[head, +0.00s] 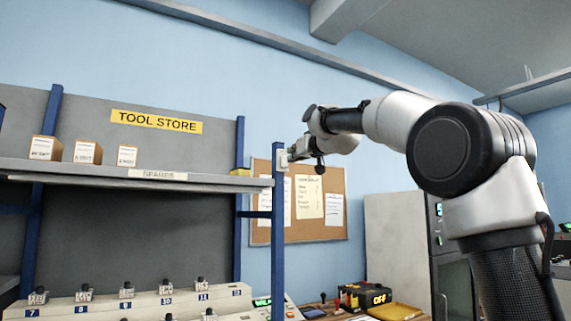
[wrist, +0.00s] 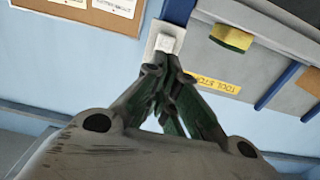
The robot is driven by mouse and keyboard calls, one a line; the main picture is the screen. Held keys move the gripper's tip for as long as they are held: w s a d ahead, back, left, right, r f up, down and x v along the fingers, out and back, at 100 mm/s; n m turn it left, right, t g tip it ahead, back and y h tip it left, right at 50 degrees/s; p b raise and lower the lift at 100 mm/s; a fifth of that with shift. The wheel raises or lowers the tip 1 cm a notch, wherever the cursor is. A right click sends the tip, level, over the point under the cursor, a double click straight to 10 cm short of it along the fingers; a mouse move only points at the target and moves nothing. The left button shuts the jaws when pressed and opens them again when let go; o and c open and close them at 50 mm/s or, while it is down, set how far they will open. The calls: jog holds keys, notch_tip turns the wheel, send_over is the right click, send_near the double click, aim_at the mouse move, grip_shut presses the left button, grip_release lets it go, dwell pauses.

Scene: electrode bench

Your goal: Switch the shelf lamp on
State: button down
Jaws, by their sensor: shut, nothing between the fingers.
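A small white switch plate (head: 281,161) with a raised rocker is fixed on the blue front post of the shelf rack. It also shows in the wrist view, with its pale rocker (wrist: 166,44) just beyond my fingertips. My gripper (head: 292,155) is at the plate's right side in the head view. In the wrist view my gripper (wrist: 167,68) is shut and empty, its tips close in front of the plate's lower part. I cannot tell whether they touch it. No lit lamp shows; the space under the shelf (head: 130,174) looks dark.
Several small boxes (head: 88,151) stand on the shelf, and a yellow block (head: 239,172) sits near its right end. A cork board (head: 330,205) hangs behind the post. Numbered stations (head: 125,303) fill the bench below. A grey cabinet (head: 397,240) stands at right.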

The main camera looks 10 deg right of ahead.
jog(key=shift+v, duration=2.3)
jog(key=shift+w, duration=0.1)
jog(key=s+d+f+m+g+h, duration=0.1)
jog(key=s+f+g, duration=0.3)
jog(key=f, duration=0.7)
jog(key=s+d+f+g+h, duration=0.1)
jog(key=s+f+g, duration=0.2)
jog(key=f, duration=0.9)
jog(key=s+d+f+m+g+h, duration=0.1)
jog(key=s+d+f, duration=0.3)
jog(key=s+f, duration=0.4)
jog(key=s+d+f+g+h, duration=0.1)
jog(key=s+d+f+g, duration=0.2)
jog(key=s+f, duration=0.5)
jog(key=s+d+f+m+g+h, duration=0.1)
jog(key=s+d+f, duration=0.4)
jog(key=s, duration=1.4)
notch_tip(320, 180, down, 3)
jog(key=shift+f+m+g+h, duration=0.15)
jog(key=shift+m+g+h, duration=0.15)
jog(key=shift+g, duration=0.2)
jog(key=shift+d, duration=0.1)
